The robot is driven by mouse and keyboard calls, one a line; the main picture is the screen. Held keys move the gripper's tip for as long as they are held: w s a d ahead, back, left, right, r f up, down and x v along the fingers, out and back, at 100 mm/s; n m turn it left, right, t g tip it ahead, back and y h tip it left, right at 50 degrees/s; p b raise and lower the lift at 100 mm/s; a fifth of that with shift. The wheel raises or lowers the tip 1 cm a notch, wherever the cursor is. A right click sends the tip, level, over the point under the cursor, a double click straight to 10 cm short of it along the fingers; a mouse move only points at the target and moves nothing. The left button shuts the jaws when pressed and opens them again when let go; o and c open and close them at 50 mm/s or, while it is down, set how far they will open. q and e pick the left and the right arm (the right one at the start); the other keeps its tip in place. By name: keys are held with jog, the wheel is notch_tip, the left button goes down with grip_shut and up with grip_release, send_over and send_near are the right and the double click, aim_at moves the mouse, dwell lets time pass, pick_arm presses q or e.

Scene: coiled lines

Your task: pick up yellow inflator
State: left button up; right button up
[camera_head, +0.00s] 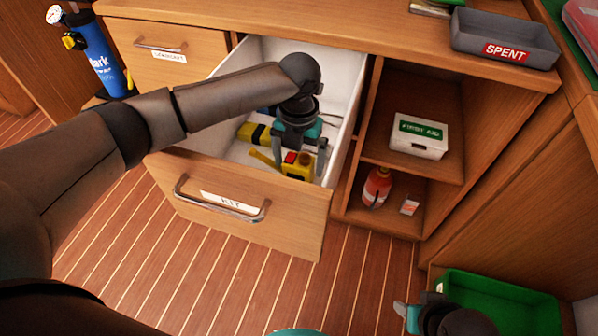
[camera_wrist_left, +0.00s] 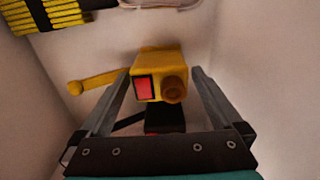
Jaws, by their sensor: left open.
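The yellow inflator (camera_head: 299,166) lies in the open white drawer labelled KIT (camera_head: 232,204). It has a red patch on one face and a yellow arm out to the left. My left gripper (camera_head: 301,157) reaches down into the drawer, open above it. In the left wrist view the inflator (camera_wrist_left: 150,62) shows between the two spread fingers, with gaps on both sides. I cannot tell how deep the fingers reach beside it. My right gripper (camera_head: 408,316) is partly in view at the bottom, by the green crate; its fingers are unclear.
A yellow and black striped item (camera_wrist_left: 52,14) lies farther back in the drawer, whose walls stand close around. The countertop with the grey SPENT tray (camera_head: 505,38) overhangs behind. Open shelves on the right hold a first aid box (camera_head: 418,136) and a red bottle (camera_head: 376,188). A green crate (camera_head: 500,288) stands lower right.

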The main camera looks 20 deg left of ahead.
pick_arm(q)
jog(key=shift+f, duration=0.1)
jog(key=shift+c, duration=0.2)
jog(key=c, duration=1.4)
